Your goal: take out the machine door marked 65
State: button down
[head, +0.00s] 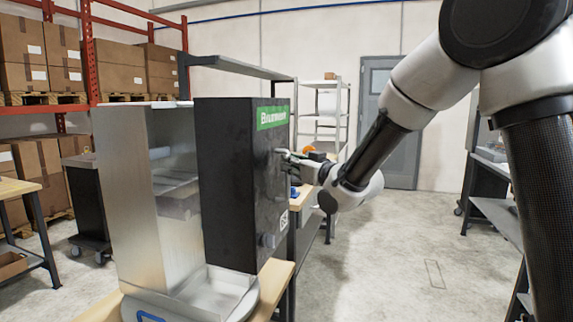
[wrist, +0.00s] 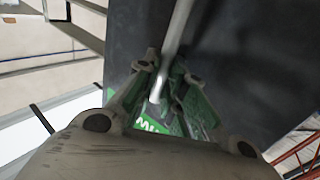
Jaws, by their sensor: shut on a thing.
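The machine door is a tall black panel (head: 226,185) in the middle of the head view. It has a green brand label (head: 272,117) at the top and a small white tag (head: 284,220) lower down, too small to read surely. It stands beside the machine's open metal housing (head: 128,190); whether they are joined is unclear. My gripper (head: 284,154) is at the door's right-hand face. In the wrist view, my gripper (wrist: 166,88) is shut on a pale bar-shaped handle (wrist: 178,35), with the dark door (wrist: 240,50) behind. The fingers partly hide the green label.
A metal tray (head: 220,290) sits at the machine's foot on a wooden-topped bench (head: 272,284). Red racking with boxes (head: 125,65) stands at the left. A dark shelf unit (head: 500,210) is at the right. The floor (head: 400,250) between is clear.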

jog(key=shift+s+d+r, duration=0.1)
jog(key=shift+s+d, duration=0.15)
jog(key=shift+d, duration=0.4)
jog(key=shift+s+d+r, duration=0.1)
jog(key=shift+s+d, duration=0.1)
jog(key=shift+d, duration=0.45)
jog(key=shift+f, duration=0.1)
